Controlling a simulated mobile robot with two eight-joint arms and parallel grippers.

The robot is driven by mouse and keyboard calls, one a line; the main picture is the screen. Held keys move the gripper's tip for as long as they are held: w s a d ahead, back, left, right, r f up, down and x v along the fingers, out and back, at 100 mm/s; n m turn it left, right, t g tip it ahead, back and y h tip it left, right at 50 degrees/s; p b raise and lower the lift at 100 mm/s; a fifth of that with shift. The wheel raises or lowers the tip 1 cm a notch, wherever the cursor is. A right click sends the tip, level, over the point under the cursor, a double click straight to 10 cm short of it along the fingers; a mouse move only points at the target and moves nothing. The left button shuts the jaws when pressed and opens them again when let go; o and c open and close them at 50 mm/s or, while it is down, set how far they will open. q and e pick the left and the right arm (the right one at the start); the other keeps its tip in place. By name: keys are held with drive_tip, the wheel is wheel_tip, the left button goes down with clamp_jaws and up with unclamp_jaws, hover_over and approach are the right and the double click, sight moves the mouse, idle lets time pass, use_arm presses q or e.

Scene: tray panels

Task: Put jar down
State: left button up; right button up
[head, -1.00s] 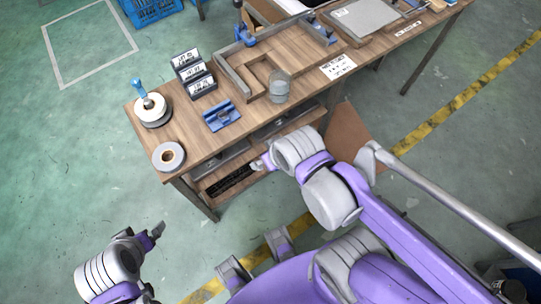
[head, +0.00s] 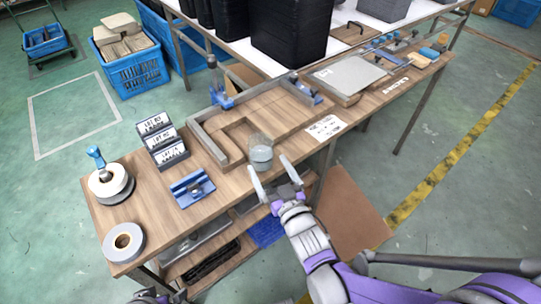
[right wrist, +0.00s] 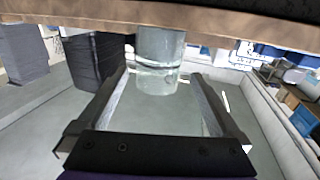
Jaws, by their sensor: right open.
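The clear glass jar (head: 261,157) stands upright on the wooden bench, near its front edge and beside the short leg of the wooden frame. My right gripper (head: 271,171) reaches in from the front of the bench. Its two pale fingers are apart and point at the jar. In the right wrist view the jar (right wrist: 160,62) shows between the open fingertips (right wrist: 160,76), with clear space on each side, so it is not clamped. Of my left gripper (head: 152,296) only a small part shows at the bottom edge; its jaws are cut off.
The wooden frame (head: 205,143) lies behind and left of the jar. A blue fixture (head: 192,190), labelled bins (head: 163,141) and tape rolls (head: 124,241) stand to the left. A white label card (head: 326,127) lies right of the jar, with bare bench between.

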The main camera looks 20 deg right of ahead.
sight(257, 141)
drive_tip(key=w, duration=0.4)
drive_tip(key=shift+a, duration=0.3)
drive_tip(key=shift+w+r+b, duration=0.15)
drive_tip(key=shift+w, duration=1.25)
drive_tip(key=shift+w+r+b, duration=0.15)
drive_tip(key=shift+w, duration=1.25)
clamp_jaws()
drive_tip(key=shift+r, duration=0.1)
